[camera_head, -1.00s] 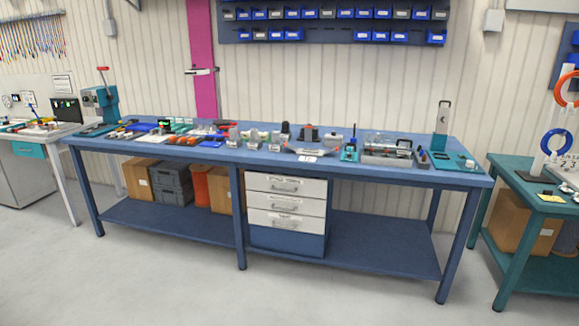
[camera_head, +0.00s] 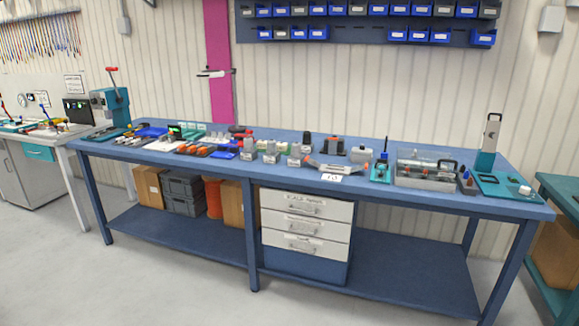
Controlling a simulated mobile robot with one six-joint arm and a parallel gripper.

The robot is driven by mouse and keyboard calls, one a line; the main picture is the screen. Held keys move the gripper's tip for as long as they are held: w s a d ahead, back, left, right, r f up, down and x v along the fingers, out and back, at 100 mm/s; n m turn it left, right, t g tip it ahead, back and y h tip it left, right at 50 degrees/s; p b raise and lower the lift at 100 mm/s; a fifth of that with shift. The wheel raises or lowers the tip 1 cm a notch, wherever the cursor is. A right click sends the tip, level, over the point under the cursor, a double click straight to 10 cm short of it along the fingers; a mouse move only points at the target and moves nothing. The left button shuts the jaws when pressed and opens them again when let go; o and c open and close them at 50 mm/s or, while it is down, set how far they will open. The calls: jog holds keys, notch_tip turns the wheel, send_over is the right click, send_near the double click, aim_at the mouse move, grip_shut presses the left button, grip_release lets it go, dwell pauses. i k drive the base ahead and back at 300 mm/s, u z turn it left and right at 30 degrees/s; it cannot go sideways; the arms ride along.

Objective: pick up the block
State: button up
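A long blue workbench (camera_head: 290,167) stands ahead of me with many small items along its top. Several small grey block-like pieces stand near its middle, among them one grey block (camera_head: 271,152) and another beside it (camera_head: 295,154). Further right is a grey piece (camera_head: 361,154) near the back. I cannot tell which of these is the task's block. My gripper is not in view.
A clear lidded box (camera_head: 427,170) and a teal stand (camera_head: 487,160) sit at the bench's right end. A teal press (camera_head: 110,105) stands at the left end. Drawers (camera_head: 306,220) hang under the bench. A teal table (camera_head: 562,195) is at right. The floor in front is clear.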

aim_at(262, 144)
jog(key=u, duration=0.2)
jog(key=i, duration=1.25)
jog(key=u, duration=0.2)
